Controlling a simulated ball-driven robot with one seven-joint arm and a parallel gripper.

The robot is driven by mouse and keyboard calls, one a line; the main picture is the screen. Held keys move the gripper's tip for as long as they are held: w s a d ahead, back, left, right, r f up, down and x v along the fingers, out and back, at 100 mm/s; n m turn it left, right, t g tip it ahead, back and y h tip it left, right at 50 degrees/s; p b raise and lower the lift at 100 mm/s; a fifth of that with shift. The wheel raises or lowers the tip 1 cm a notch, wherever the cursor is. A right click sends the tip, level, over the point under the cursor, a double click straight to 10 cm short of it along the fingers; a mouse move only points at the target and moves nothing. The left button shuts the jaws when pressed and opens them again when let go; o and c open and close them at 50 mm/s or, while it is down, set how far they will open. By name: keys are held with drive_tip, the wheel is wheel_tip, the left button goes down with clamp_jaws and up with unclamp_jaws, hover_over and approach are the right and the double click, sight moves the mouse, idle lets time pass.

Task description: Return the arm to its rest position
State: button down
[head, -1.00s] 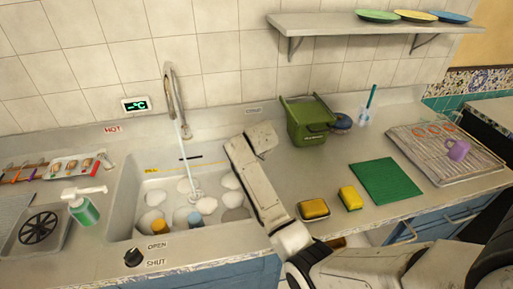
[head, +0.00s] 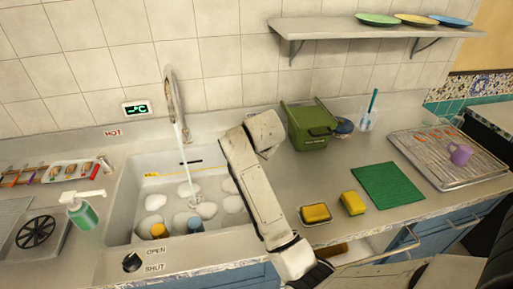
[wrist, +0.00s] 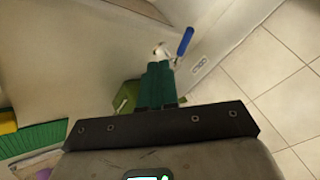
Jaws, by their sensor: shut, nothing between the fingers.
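My arm (head: 258,190) rises from the bottom of the head view and reaches over the counter edge, between the sink and the sponges. Its upper end bends beside the green bin (head: 309,125). My gripper (wrist: 158,68) shows in the wrist view as two dark green fingers, shut together with nothing between them. The gripper's fingers cannot be made out in the head view.
The sink (head: 122,205) with running water and soap suds is on the left. Yellow sponges (head: 353,203), a green mat (head: 390,186) and a purple mug (head: 460,154) on a drying rack (head: 437,178) are to the right. A drawer (head: 375,243) stands open below the counter.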

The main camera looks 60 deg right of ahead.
idle(0.4)
drive_tip(key=s+a+f+n+y, duration=0.2)
drive_tip(key=s+a+f+n, duration=0.3)
drive_tip(key=a, duration=0.4)
drive_tip(key=s+a+f+n+y, duration=0.2)
drive_tip(key=s+a+n, duration=0.2)
drive_tip(key=a+n, duration=0.4)
drive_tip(key=s+a+f+n+y, duration=0.2)
drive_tip(key=s+a+f+n, duration=0.25)
drive_tip(key=a, duration=0.55)
drive_tip(key=s+d+f+g, duration=0.1)
drive_tip(key=s+f+g, duration=0.3)
drive_tip(key=s, duration=0.6)
drive_tip(key=shift+s+f+n, duration=0.35)
drive_tip(key=shift+s+f, duration=0.05)
drive_tip(key=shift+f, duration=0.15)
